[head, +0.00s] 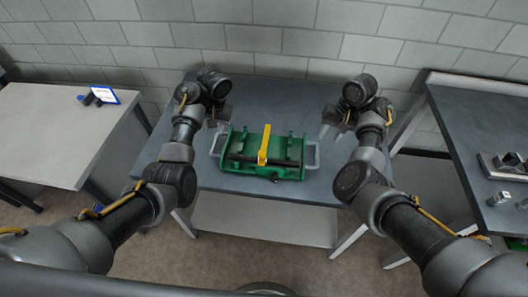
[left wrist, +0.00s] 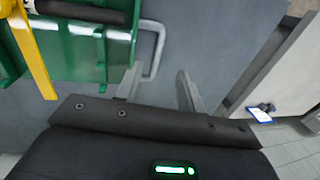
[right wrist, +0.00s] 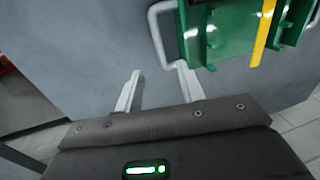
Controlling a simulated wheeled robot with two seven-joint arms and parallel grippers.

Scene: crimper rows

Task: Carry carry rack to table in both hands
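The carry rack (head: 243,162) is a green tray with a yellow upright handle piece, a dark bar across it and a grey loop handle at each end. It sits on the blue-grey table (head: 200,180) in the middle. My left gripper (head: 222,118) is open above the rack's left end. In the left wrist view, the fingers (left wrist: 158,90) are apart beside a loop handle (left wrist: 155,45). My right gripper (head: 332,128) is open above the right end, a little apart from the right handle (head: 313,156). In the right wrist view, the loop handle (right wrist: 157,30) lies near the fingers (right wrist: 158,90). Neither gripper holds anything.
A pale table (head: 50,130) stands at the left with a small dark and blue-white item (head: 98,96) on it. A dark table (head: 480,140) at the right carries metal parts (head: 503,165). A block wall (head: 250,40) is behind. Floor gaps separate the tables.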

